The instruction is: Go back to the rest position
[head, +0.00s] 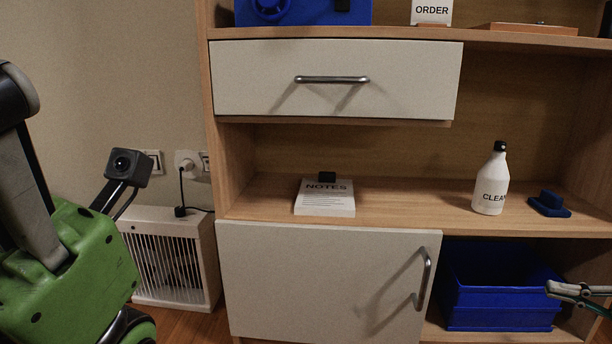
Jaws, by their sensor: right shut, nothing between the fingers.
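My right gripper (556,289) reaches in from the right edge, low in the head view. It is shut and empty, and shows in front of the blue bin area of the lower shelf. Only its finger end shows; the rest is cut off by the picture edge. My left gripper is not visible in the head view.
A wooden shelf unit (245,180) has a closed drawer (250,80) and a closed door (290,275). A notes block (325,205), a white bottle (491,185) and a blue object (549,206) stand on the middle shelf. Blue bins (495,300) fill the lower right. A white heater (205,265) stands left.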

